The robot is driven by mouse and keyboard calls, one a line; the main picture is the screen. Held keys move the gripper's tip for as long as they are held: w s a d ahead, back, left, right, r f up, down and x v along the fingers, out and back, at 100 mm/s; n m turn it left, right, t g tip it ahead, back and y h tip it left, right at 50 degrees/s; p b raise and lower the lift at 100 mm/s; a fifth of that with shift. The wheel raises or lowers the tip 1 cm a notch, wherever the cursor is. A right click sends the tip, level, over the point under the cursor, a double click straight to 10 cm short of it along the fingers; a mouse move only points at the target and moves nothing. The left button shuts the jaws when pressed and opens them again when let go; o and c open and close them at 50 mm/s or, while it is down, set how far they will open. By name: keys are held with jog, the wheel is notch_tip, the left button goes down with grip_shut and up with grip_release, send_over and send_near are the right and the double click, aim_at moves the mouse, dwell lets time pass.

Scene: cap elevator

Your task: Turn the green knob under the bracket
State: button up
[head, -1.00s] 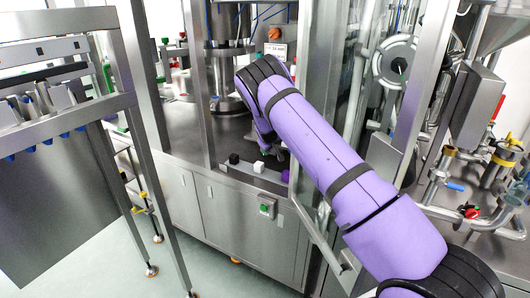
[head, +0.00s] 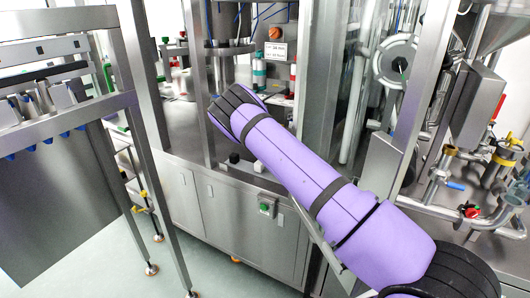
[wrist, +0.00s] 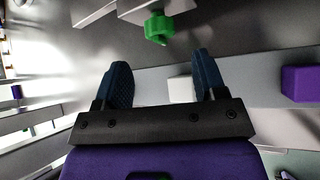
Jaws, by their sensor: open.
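In the wrist view a lobed green knob (wrist: 159,28) hangs at the top, just under a grey bracket (wrist: 155,7). My gripper (wrist: 162,78) is open, its two dark blue fingers spread apart with nothing held between them. The knob is beyond the fingertips, a little above the gap between them in the picture, and no finger touches it. In the head view my arm hides the gripper. A green button on a grey box (head: 265,207) shows on the cabinet front there; I cannot tell whether it is the same knob.
In the wrist view a white block (wrist: 181,89) shows between the fingers, behind them, and a purple block (wrist: 302,83) stands at right. In the head view an upright metal post (head: 196,80) stands left of my arm, and an orange-red knob (head: 274,33) is on the machine behind.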

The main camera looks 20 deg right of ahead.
jog(key=x, duration=0.6)
jog(key=shift+w+d+f, duration=0.2)
jog(key=shift+w+f, duration=0.05)
jog(key=c, duration=0.9)
jog(key=shift+c, duration=0.2)
